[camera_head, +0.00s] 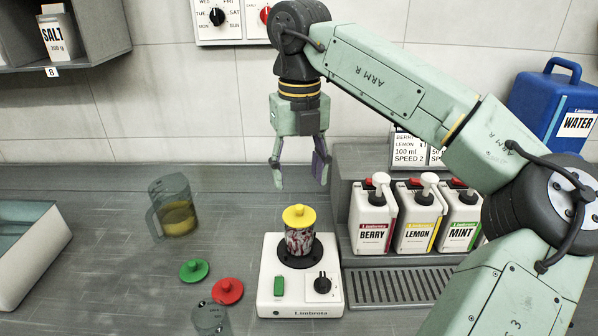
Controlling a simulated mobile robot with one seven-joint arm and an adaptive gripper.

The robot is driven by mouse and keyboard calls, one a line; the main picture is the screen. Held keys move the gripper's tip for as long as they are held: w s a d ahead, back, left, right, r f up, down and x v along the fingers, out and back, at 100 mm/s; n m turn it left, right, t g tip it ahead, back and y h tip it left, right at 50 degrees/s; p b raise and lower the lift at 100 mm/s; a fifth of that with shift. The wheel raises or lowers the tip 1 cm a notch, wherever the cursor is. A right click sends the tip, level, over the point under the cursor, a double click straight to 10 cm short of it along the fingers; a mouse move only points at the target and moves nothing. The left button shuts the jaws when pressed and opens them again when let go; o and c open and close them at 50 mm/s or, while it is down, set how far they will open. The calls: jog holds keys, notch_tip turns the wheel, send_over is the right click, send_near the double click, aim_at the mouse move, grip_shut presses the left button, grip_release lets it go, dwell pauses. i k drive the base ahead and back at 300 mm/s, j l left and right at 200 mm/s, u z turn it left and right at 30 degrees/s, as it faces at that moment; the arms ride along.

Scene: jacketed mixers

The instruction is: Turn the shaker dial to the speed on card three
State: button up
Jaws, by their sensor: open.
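The shaker (268,312) is a white box on the grey counter, with a black dial (322,284) at its front right and a green switch (278,286) at its front left. The dial's marks are too small to read. A jar (299,240) with a yellow lid and dark red streaks stands on the shaker. My gripper (299,180) is open and empty, pointing down above and behind the jar. One card (408,147) reads berry, lemon, 100 ml, speed 2. Another card (437,157) beside it is mostly hidden by my arm. I cannot tell which is card three.
Berry (373,215), lemon (418,217) and mint (460,217) bottles stand right of the shaker. A pitcher (175,207) of yellow liquid, green lid (194,270) and red lid (227,291) lie left. A blue water jug (550,105) is at the far right.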

aim_at(323, 285)
jog(key=k, duration=1)
